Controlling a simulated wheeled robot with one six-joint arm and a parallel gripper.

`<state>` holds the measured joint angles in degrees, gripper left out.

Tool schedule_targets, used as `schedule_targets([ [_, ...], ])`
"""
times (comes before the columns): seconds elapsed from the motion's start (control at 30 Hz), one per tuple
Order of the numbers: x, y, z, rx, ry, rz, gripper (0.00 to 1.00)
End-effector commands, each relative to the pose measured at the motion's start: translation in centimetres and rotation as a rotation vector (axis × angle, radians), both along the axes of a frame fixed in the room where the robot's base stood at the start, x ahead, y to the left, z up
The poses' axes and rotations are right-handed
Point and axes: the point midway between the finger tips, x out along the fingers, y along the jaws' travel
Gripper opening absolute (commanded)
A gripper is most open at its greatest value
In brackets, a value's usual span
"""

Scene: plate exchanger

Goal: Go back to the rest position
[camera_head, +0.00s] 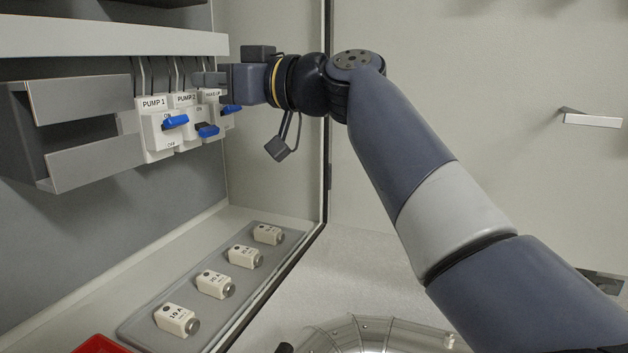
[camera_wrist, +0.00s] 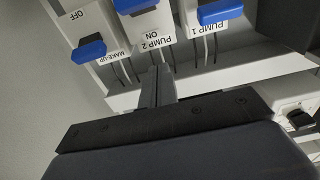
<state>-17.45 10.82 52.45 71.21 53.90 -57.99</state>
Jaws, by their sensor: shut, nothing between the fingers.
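My gripper (camera_head: 203,78) is shut and empty, level with the tops of the breakers, in front of the cables above them. Its fingers (camera_wrist: 157,88) also show in the wrist view, apart from the PUMP 2 label. The PUMP 1 breaker (camera_head: 155,140) has its blue lever (camera_head: 176,121) up by ON. The PUMP 2 breaker's lever (camera_head: 208,131) is down, with its ON mark uncovered. The MAKE-UP breaker's lever (camera_wrist: 88,48) is at the label end, with OFF uncovered. My gripper partly hides this breaker's top in the head view.
A grey tray (camera_head: 140,328) with several white fuses lies on the cabinet floor below. A red container (camera_head: 100,345) is at the bottom edge. The cabinet's dark edge (camera_head: 326,170) stands close to my wrist.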

Motion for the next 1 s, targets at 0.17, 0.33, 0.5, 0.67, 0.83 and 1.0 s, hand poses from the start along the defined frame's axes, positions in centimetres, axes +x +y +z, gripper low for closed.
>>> schedule_targets([
  [0.17,0.2,0.3,0.8,-0.044,0.022,0.002,0.00],
  [0.33,0.4,0.6,1.1,-0.086,0.039,0.002,0.00],
  [0.5,0.6,0.8,1.4,-0.129,0.058,0.003,0.00],
  [0.67,-0.1,-1.4,1.1,-0.137,0.058,-0.004,0.00],
  [0.83,-1.0,-3.5,1.4,-0.137,0.061,-0.001,0.00],
  [1.0,-1.5,-4.6,1.7,-0.137,0.061,0.001,0.00],
])
